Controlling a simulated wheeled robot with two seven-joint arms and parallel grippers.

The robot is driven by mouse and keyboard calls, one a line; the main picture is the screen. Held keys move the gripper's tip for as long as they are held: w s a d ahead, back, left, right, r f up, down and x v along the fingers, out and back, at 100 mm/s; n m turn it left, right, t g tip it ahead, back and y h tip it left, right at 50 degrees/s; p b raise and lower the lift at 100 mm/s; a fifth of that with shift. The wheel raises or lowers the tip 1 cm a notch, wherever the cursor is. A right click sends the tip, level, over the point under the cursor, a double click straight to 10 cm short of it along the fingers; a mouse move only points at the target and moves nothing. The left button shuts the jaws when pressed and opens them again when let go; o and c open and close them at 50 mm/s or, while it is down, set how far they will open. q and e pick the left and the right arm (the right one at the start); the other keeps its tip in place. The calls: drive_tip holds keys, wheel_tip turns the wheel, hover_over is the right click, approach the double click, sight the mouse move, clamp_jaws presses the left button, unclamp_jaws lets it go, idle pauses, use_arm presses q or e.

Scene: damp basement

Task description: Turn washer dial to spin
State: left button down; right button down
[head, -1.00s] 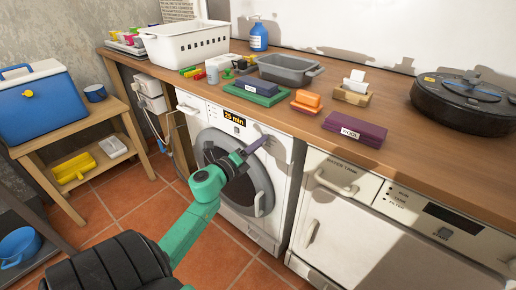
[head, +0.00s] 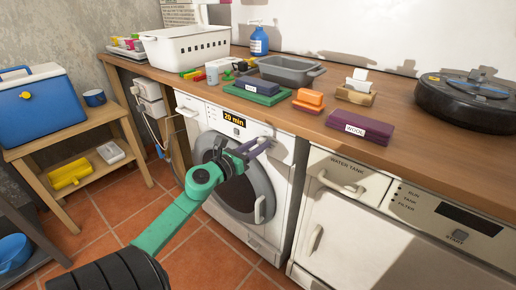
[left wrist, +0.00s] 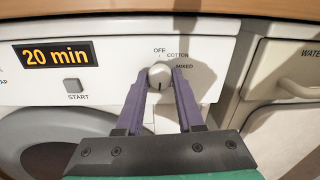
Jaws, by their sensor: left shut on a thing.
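The white front-load washer (head: 280,190) stands under the wooden counter. Its display (head: 239,119) reads "20 min", also in the left wrist view (left wrist: 56,54). The round pale dial (left wrist: 160,70) is right of the display. The labels OFF, COTTON and MIXED show above and right of it; other labels are hidden by my fingers. A small dark mark shows low on the dial. My left gripper (head: 266,145) is at the washer panel, its purple fingers (left wrist: 160,78) shut on the dial from both sides. My right gripper is out of view.
The START button (left wrist: 76,86) is left of the dial. The counter edge (head: 320,134) overhangs just above the panel. A second white appliance (head: 350,235) stands to the right. The counter holds a white basket (head: 187,48), a grey tub (head: 290,70) and small boxes.

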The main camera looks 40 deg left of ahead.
use_arm(q)
drive_tip(key=shift+m+b, duration=0.35)
drive_tip(key=shift+m, duration=1.05)
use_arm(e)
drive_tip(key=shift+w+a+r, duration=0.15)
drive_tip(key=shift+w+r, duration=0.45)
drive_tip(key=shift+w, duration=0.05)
use_arm(q)
drive_tip(key=c, duration=0.5)
unclamp_jaws()
drive_tip(key=shift+c, duration=0.2)
drive_tip(key=s+b, duration=0.2)
drive_tip(key=s, duration=1.2)
drive_tip(key=shift+s+r, duration=0.15)
drive_tip(key=shift+s, duration=0.15)
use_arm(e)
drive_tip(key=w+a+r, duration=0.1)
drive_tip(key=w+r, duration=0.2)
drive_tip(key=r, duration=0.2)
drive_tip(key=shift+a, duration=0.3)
use_arm(q)
drive_tip(key=shift+a, duration=0.2)
